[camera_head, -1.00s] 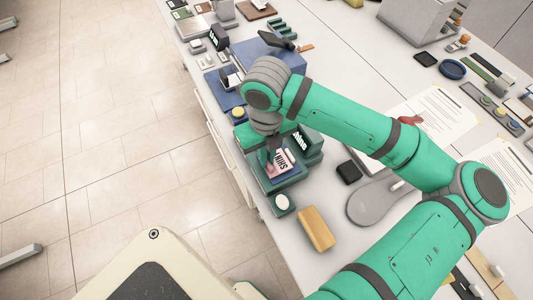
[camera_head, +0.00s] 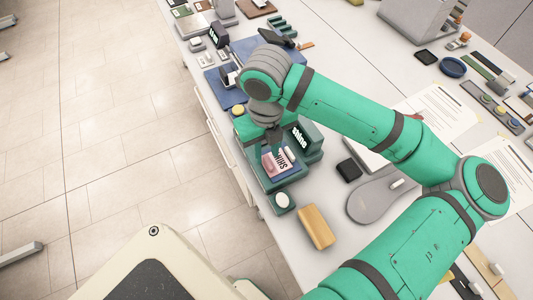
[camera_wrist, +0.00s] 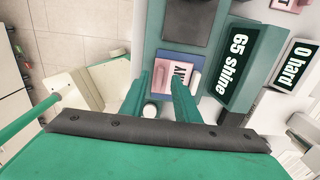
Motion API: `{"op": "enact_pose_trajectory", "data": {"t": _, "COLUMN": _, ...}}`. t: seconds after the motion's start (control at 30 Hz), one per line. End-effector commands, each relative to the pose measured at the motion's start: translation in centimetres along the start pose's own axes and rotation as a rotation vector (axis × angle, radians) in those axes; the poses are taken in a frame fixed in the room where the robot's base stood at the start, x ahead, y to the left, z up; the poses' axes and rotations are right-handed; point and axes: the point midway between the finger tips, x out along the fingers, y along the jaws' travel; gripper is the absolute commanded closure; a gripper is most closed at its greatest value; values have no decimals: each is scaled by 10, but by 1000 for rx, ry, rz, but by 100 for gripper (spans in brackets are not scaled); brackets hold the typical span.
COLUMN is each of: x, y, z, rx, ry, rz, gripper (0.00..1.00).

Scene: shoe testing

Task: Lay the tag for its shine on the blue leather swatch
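The pink tag (camera_head: 272,163), lettered "SHIN…" with its end cut off from view, lies on the blue swatch (camera_head: 271,178) on the green tester (camera_head: 290,179). In the wrist view, the pink tag (camera_wrist: 180,76) rests on the blue swatch (camera_wrist: 167,56), with a pale raised grip at one side. My gripper (camera_head: 272,145) is above the tag. In the wrist view my gripper (camera_wrist: 160,84) has its two green fingers spread apart, with nothing held between them. The tester's display (camera_wrist: 235,62) reads "65 shine".
A second display (camera_wrist: 294,67) reads "0 hard". A white oval button (camera_head: 282,201) is on the tester's front. A tan block (camera_head: 316,228), a black box (camera_head: 349,170) and a grey rounded plate (camera_head: 371,203) stand on the table to the right. Floor lies to the left.

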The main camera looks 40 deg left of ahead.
Motion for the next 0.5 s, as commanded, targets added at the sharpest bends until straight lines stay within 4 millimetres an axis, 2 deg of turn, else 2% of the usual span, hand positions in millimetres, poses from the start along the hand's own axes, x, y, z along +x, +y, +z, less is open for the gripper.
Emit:
{"op": "enact_pose_trajectory", "data": {"t": 0.1, "x": -24, "y": -1, "z": 1, "rx": 0, "ry": -2, "rz": -3, "gripper": 71}}
{"op": "enact_pose_trajectory", "data": {"t": 0.3, "x": -59, "y": 0, "z": 0, "rx": -1, "ry": -1, "rz": -2, "gripper": 71}}
{"op": "enact_pose_trajectory", "data": {"t": 0.5, "x": -78, "y": 0, "z": 0, "rx": 0, "ry": 1, "rz": 0, "gripper": 71}}
